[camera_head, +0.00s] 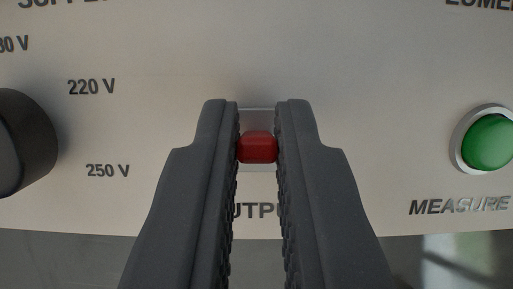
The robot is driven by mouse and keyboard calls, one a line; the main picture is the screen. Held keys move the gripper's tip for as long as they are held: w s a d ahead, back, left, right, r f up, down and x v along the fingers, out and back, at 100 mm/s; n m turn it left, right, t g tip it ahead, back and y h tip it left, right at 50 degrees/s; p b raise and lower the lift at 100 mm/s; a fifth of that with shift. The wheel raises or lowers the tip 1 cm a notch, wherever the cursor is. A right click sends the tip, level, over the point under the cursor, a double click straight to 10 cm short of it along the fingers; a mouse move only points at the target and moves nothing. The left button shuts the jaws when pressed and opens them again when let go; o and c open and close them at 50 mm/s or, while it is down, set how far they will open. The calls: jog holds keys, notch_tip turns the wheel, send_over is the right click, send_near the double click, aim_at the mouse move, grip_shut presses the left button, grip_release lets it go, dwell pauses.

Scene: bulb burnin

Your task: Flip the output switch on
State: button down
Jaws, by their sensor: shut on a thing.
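The output switch (258,148) shows as a red rocker or lever on the light panel, above the partly hidden lettering "OUTPUT". A pale plate edge shows just above and below it. My gripper (257,132) is at the panel, with its two dark ridged fingers on the left and right of the red switch. The fingers are shut on the switch and touch both of its sides. The fingers hide the area beside the switch and part of its label. I cannot tell from this view whether the switch is on or off.
A black knob (22,143) is at the left edge, beside the markings "220 V" and "250 V". A green button (489,142) in a silver ring is at the right, above "MEASURE". The panel (390,100) is bare between these controls. A grey surface lies below the panel.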

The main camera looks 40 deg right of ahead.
jog(key=shift+w+d+r+g+y+p, duration=0.15)
jog(key=shift+w+r+g+y+p, duration=0.2)
jog(key=shift+g+p, duration=0.35)
jog(key=shift+w+d+g+y+p, duration=0.1)
jog(key=shift+w+g+y+p, duration=0.05)
jog(key=shift+g+y+p, duration=0.15)
jog(key=shift+w+g+y, duration=0.1)
jog(key=shift+g+y, duration=0.15)
jog(key=shift+g, duration=0.05)
jog(key=shift+d, duration=0.15)
jog(key=c, duration=1.5)
grip_release()
jog(key=shift+f, duration=0.1)
jog(key=shift+w+v, duration=0.2)
jog(key=shift+v, duration=6.55)
